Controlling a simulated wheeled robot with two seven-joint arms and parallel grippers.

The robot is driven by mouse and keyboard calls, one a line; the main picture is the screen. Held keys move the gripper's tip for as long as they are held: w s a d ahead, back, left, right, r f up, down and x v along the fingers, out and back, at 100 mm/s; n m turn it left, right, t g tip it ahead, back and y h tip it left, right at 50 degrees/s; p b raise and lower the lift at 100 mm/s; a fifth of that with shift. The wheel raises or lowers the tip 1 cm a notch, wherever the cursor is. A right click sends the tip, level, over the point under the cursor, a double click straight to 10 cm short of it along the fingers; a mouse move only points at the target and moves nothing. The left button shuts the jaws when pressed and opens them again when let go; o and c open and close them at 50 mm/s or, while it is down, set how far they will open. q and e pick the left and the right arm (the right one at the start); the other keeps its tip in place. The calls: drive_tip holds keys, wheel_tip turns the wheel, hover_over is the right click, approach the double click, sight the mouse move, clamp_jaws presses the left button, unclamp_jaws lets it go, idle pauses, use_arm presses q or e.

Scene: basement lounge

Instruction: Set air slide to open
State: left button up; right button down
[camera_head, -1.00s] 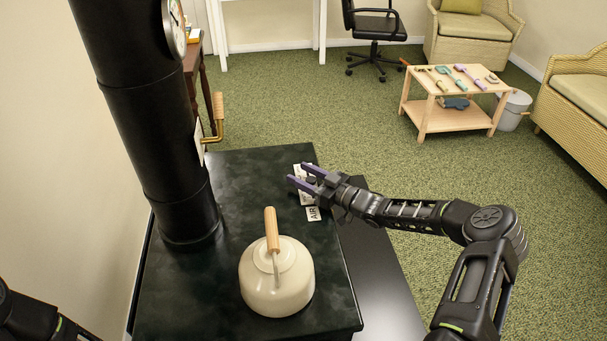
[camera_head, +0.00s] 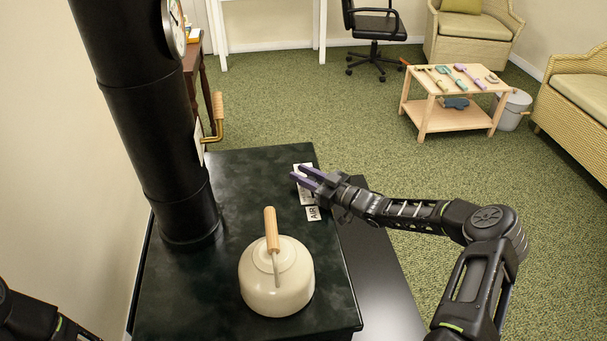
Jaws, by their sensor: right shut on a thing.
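The air slide's pale plate (camera_head: 303,196) lies on the right part of the dark stove top (camera_head: 240,180). A small label reading "AIR" (camera_head: 313,213) sits at its near end. My right gripper (camera_head: 300,176) reaches in from the right over the plate, with its purple-edged fingers close together, shut on the slide's knob. The fingers and hand hide the knob and much of the plate, so the slide's setting cannot be read. Of my left arm (camera_head: 30,315), only a dark part shows at the lower left corner; its gripper is out of view.
A cream kettle (camera_head: 277,285) with a wooden handle stands on the stove's near part. The black stovepipe (camera_head: 150,120) rises at the left, with a brass, wooden-gripped handle (camera_head: 218,115) beside it. A low wooden table (camera_head: 455,120) with tools stands farther off on green carpet.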

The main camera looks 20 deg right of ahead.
sight(300, 173)
drive_tip(key=shift+a, duration=0.1)
idle(0.7)
drive_tip(key=shift+f+b, duration=0.15)
drive_tip(key=shift+b, duration=0.2)
drive_tip(key=b, duration=0.1)
drive_tip(key=w+f+b, duration=0.1)
drive_tip(key=b, duration=0.1)
drive_tip(key=w+b, duration=0.1)
drive_tip(key=shift+w+d+f+b, duration=0.2)
drive_tip(key=shift+w+d+b, duration=0.05)
drive_tip(key=shift+b, duration=0.15)
drive_tip(key=w+b, duration=0.1)
drive_tip(key=w+d+b, duration=0.1)
drive_tip(key=w+b, duration=0.1)
drive_tip(key=w+r+b, duration=0.1)
drive_tip(key=w, duration=0.1)
drive_tip(key=shift+w+d+b, duration=0.1)
drive_tip(key=shift+d+b, duration=0.15)
drive_tip(key=shift+b, duration=0.15)
drive_tip(key=shift+w+d+r, duration=0.1)
drive_tip(key=shift+r, duration=0.2)
drive_tip(key=c, duration=1.3)
unclamp_jaws()
drive_tip(key=shift+w, duration=0.15)
drive_tip(key=shift+o, duration=1)
drive_tip(key=shift+r, duration=0.1)
